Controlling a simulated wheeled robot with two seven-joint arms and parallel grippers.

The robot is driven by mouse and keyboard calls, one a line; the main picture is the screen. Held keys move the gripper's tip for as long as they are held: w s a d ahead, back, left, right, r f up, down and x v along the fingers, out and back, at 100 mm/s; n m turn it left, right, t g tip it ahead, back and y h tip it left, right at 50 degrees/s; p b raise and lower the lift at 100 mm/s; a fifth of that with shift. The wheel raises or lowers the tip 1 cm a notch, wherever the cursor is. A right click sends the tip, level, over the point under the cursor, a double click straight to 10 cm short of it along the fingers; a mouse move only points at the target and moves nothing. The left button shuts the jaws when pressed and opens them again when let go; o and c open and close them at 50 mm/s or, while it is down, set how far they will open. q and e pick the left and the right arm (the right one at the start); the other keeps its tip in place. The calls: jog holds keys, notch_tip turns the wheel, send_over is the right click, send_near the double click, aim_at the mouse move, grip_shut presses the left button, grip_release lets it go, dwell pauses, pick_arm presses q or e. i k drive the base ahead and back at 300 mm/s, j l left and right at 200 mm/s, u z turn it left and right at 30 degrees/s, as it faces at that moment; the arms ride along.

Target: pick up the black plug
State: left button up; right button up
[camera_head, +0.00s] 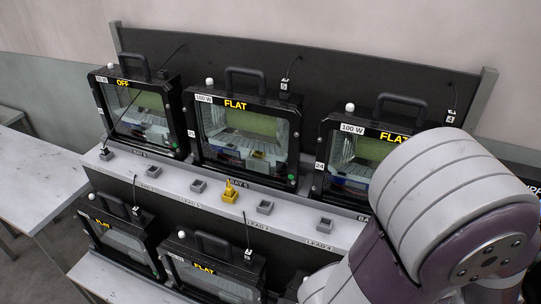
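Several small black plug-like ends on thin black cables are in view, and I cannot tell which one the task means. One black plug (107,152) appears to sit in a grey socket at the left end of the white shelf, under the housing marked OFF. Two more are by the lower housings (136,211) (248,254). Neither gripper shows. A large arm link of mine fills the lower right and hides what is behind it.
The white shelf (178,172) bears several grey sockets (198,186) and a yellow plug-like piece (229,190). A black panel (345,80) stands behind. A white table (30,182) is at the left.

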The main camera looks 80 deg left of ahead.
aim_at(137, 212)
jog(key=u, duration=2.95)
jog(key=i+j+u, duration=0.3)
jog(key=i+j, duration=0.15)
jog(key=j, duration=0.15)
jog(key=i+j+u, duration=0.15)
jog(key=j, duration=0.3)
jog(key=i+j+z, duration=0.2)
jog(key=i+j, duration=0.45)
jog(key=i+j+z, duration=0.2)
jog(key=i+j, duration=0.4)
jog(key=j, duration=0.15)
jog(key=z, duration=1.65)
